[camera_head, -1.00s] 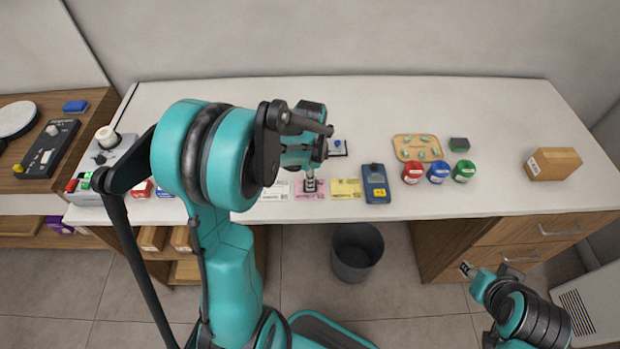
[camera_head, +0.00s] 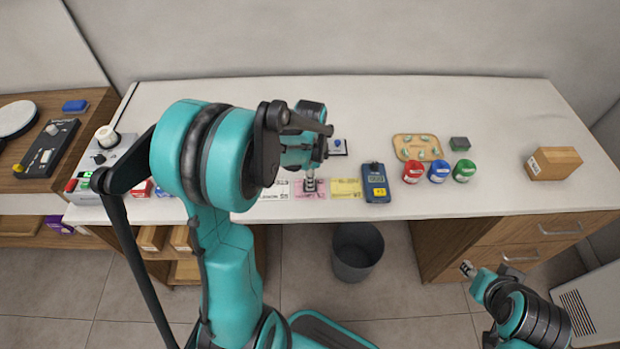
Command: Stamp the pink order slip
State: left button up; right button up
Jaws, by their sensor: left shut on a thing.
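The pink order slip (camera_head: 319,187) lies near the front edge of the counter, between a white slip (camera_head: 275,191) and a yellow slip (camera_head: 346,188). My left gripper (camera_head: 309,177) is directly over the pink slip, pointing down, shut on a small dark thing that looks like the stamp. The fingers hide most of it, and I cannot tell whether it touches the slip. A small pad with a blue knob (camera_head: 337,146) lies behind, partly hidden by my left arm. My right gripper (camera_head: 466,268) hangs low in front of the counter at the right; its fingers are too small to judge.
Red (camera_head: 412,172), blue (camera_head: 438,171) and green (camera_head: 464,171) jars, a wooden tray (camera_head: 417,148) and a cardboard box (camera_head: 553,163) are farther right. A grey bin (camera_head: 357,252) stands on the floor.

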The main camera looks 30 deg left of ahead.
pick_arm(q)
notch_tip(320, 180, up, 7)
jog(key=p, duration=0.5)
dwell(0.5)
dwell(0.6)
